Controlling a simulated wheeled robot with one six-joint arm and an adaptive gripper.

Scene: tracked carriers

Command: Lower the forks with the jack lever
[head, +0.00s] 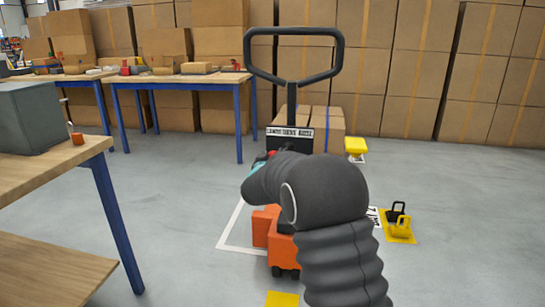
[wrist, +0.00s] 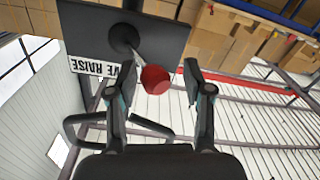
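The pallet jack's black loop handle (head: 292,38) stands upright in the head view, above a white lettered label (head: 290,133) and an orange body (head: 262,222). In the wrist view the jack lever's red knob (wrist: 156,79) sticks out on a thin rod from a black panel (wrist: 165,32). My gripper (wrist: 160,73) is open, with one finger either side of the knob and a visible gap to at least the right finger. In the head view my arm hides most of the gripper and lever. The forks cannot be made out.
A workbench (head: 60,160) with a grey box (head: 33,118) stands close at left. Another table (head: 180,80) with small items is behind. Stacked cartons (head: 420,70) line the back. A yellow pad (head: 398,239) with black and yellow padlock-like items lies right. Floor at far right is clear.

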